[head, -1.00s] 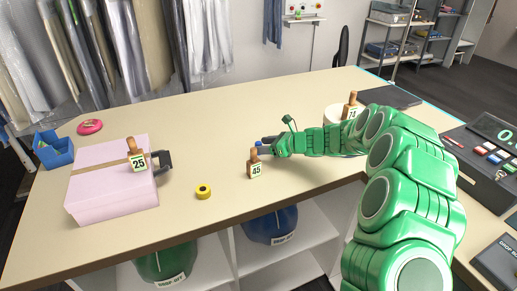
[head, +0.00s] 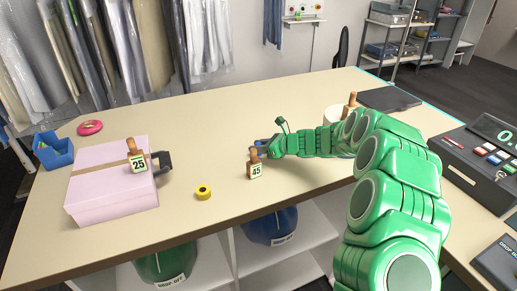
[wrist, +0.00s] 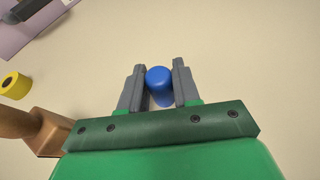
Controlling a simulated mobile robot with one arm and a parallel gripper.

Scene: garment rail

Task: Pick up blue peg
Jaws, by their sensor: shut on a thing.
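The blue peg (wrist: 159,84) is a small rounded cylinder. In the wrist view it stands between the two grey fingers of my gripper (wrist: 158,82), which is shut on it. In the head view my green gripper (head: 265,150) is low over the table, right behind the wooden stand tagged 45 (head: 255,165). A bit of the blue peg (head: 258,143) shows there beside the stand's knob; the rest is hidden. I cannot tell whether the peg touches the table.
The tagged stand is very close to my gripper. A yellow tape roll (head: 203,193) lies to the left. A pink box (head: 110,185) bears a stand tagged 25 (head: 137,160). A blue bin (head: 53,150) is at the far left. The table's back middle is clear.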

